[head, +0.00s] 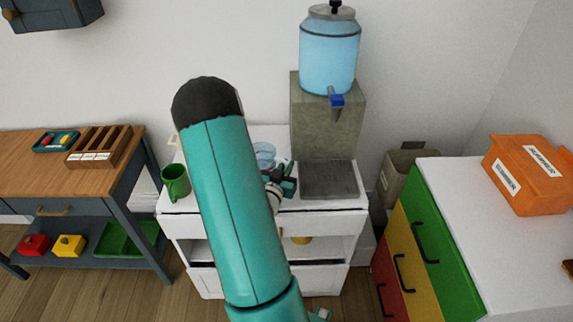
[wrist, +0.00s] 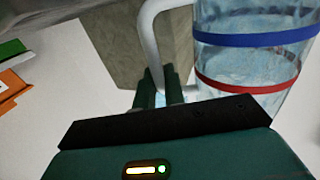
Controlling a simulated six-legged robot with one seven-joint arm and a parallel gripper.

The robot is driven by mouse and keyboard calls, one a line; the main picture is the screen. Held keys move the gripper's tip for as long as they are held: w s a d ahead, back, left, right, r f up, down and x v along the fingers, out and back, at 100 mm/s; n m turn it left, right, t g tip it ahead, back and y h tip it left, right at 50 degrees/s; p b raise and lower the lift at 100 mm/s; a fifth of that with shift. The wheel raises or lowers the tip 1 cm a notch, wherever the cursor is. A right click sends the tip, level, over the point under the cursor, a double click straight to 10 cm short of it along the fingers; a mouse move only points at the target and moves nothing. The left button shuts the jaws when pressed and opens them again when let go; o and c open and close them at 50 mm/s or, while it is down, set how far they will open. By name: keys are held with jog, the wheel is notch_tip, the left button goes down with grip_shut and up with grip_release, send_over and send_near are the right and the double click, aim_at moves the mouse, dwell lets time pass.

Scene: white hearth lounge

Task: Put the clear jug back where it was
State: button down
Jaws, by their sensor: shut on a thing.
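The clear jug (wrist: 250,62) fills the right of the wrist view, with a blue band, a red band and a pale handle (wrist: 149,40). My gripper (wrist: 163,85) is shut on the handle, its dark fingers close together at the handle's lower part. In the head view my gripper (head: 281,182) is over the white cabinet's top, and part of the jug (head: 264,152) shows behind it; my arm hides the rest. I cannot tell whether the jug's base touches the cabinet top.
A blue water dispenser (head: 330,57) stands on a stone block (head: 310,118) behind a grey tray (head: 329,180) on the white cabinet (head: 335,204). A green mug (head: 176,181) is at its left end. A wooden table (head: 40,172) stands left; a coloured drawer unit (head: 440,245) stands right.

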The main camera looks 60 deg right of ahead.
jog(key=shift+w+d+f, duration=0.1)
jog(key=shift+w, duration=0.1)
jog(key=shift+s, duration=0.1)
jog(key=c, duration=1.5)
grip_release()
jog(key=shift+f, duration=0.1)
